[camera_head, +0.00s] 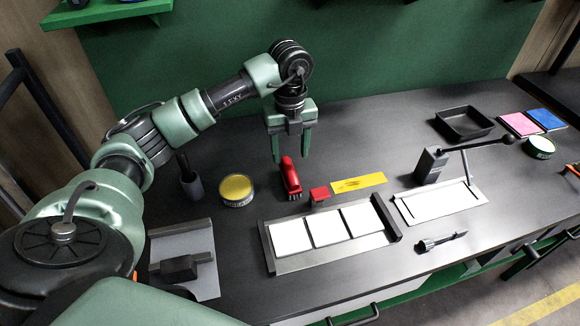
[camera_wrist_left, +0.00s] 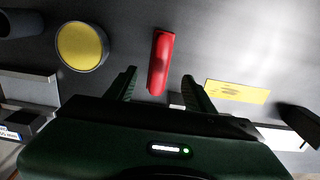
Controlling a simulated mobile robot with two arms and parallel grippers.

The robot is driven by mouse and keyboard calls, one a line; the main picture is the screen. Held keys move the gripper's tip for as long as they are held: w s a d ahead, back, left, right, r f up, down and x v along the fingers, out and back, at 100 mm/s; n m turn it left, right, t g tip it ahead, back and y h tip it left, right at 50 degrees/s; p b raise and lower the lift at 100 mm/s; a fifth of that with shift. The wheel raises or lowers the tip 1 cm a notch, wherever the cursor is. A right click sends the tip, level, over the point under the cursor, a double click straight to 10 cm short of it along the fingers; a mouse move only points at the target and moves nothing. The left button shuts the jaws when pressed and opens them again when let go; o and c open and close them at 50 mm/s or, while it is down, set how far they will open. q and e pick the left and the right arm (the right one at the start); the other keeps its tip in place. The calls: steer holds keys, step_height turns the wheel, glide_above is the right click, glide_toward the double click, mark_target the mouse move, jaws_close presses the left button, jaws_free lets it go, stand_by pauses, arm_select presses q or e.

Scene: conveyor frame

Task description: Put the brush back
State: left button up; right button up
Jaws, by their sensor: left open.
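The brush (camera_head: 291,178) has a red handle and dark bristles and stands on the dark worktop near the middle. It also shows in the left wrist view (camera_wrist_left: 160,62), where its red handle lies in line with the gap between the fingers. My left gripper (camera_head: 291,158) points down with its fingers apart, empty, just above and behind the brush. In the left wrist view its two fingers (camera_wrist_left: 159,76) show on either side of the brush's near end. I cannot tell whether either finger touches it. My right gripper is not in view.
A yellow-topped round tin (camera_head: 237,188) and a dark cup (camera_head: 191,184) stand left of the brush. A framed tray (camera_head: 318,262) with white tiles is in front. The worktop behind is clear.

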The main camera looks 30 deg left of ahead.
arm_select(q)
steer(key=shift+r, duration=1.3)
